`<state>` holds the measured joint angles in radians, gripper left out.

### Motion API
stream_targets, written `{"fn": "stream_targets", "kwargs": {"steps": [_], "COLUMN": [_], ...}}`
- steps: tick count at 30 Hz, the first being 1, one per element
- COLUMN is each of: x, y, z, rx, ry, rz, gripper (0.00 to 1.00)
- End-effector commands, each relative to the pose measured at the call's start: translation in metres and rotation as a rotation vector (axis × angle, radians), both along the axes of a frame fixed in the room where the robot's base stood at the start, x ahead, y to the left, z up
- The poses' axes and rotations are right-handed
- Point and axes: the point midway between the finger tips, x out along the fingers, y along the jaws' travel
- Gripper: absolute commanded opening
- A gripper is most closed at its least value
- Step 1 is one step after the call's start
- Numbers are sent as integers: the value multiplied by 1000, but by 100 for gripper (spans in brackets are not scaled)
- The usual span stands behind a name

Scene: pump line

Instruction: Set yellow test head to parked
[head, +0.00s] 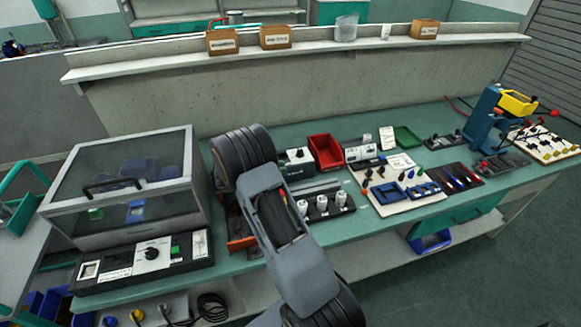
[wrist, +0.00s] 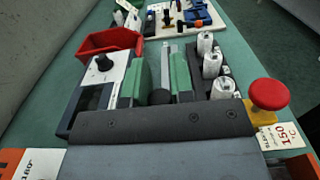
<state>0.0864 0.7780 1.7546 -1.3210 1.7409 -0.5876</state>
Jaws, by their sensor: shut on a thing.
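The yellow test head (head: 517,103) sits at the top of a blue stand (head: 486,118) at the far right of the bench in the head view. A red ball-ended handle (head: 554,113) shows beside it. The head looks slightly tilted; its exact setting cannot be told. My gripper (wrist: 160,82) is far to the left of it, over the middle of the bench. Its two green-padded fingers are on either side of a slim grey bar with a dark rounded end (wrist: 163,75).
A red bin (head: 326,151), white cylinders (wrist: 208,62) and a red mushroom knob (wrist: 270,94) are near my gripper. A clear-lidded box (head: 125,185) stands at left. Tool boards (head: 398,185) lie between my arm and the blue stand. A shelf (head: 300,50) runs behind.

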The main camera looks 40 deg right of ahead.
Motion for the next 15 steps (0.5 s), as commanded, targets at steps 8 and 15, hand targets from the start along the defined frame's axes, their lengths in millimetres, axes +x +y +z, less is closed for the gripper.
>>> {"fn": "stream_targets", "kwargs": {"steps": [8, 15], "x": [3, 3], "y": [7, 8], "z": [0, 0], "rx": [0, 1], "ry": [0, 0], "rz": [4, 7], "gripper": [0, 29]}}
